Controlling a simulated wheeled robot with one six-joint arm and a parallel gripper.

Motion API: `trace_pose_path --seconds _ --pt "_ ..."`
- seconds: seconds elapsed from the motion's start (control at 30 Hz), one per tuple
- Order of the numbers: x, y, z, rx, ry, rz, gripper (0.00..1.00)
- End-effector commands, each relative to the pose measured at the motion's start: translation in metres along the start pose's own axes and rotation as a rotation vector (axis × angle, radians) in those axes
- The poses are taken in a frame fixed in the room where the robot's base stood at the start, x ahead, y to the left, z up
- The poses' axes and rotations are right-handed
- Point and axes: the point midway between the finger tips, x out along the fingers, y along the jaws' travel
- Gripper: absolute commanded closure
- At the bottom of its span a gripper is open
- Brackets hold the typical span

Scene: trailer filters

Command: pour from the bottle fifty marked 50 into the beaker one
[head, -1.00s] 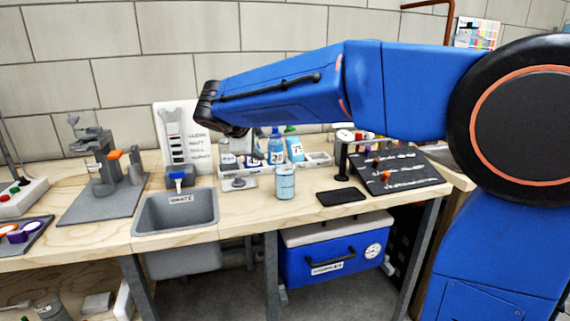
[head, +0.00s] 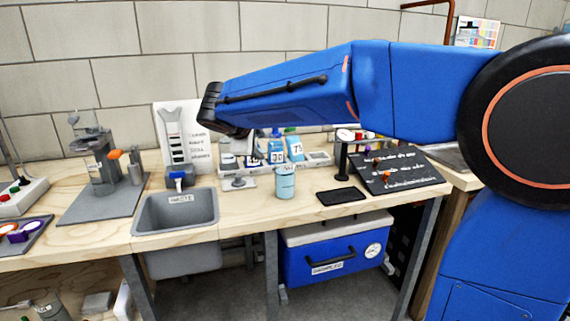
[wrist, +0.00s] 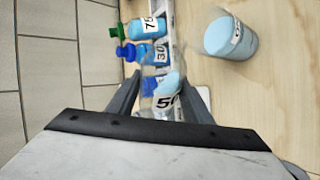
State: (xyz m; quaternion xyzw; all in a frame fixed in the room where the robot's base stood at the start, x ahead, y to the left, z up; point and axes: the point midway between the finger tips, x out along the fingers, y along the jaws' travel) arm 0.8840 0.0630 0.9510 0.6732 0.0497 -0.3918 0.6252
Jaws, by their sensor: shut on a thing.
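My gripper (wrist: 150,92) is shut on the bottle fifty (wrist: 165,101), a clear bottle with a white label reading 50 and pale blue liquid inside. In the wrist view the bottle sits between the grey fingers; its exact tilt is hard to tell. In the head view my wrist hides most of the gripper, and I cannot make out the bottle. The beaker one (head: 285,185) stands upright on the bench, looks pale blue and has a label. It also shows in the wrist view (wrist: 222,38), up and right of the held bottle, apart from it.
Blue bottles marked 30 (head: 277,155) and 75 (head: 294,150) stand in a rack behind the beaker, close to my gripper. A grey sink (head: 175,212) lies left. A black pad (head: 342,196) and a sloped black board (head: 395,170) lie right.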

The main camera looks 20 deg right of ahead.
Motion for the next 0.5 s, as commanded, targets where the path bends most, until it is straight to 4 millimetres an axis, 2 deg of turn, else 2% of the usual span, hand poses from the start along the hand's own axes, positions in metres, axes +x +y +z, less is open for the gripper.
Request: trace_pose_path --seconds 0.5 --pt "-0.0016 0.0012 0.0021 0.024 0.016 0.010 0.91"
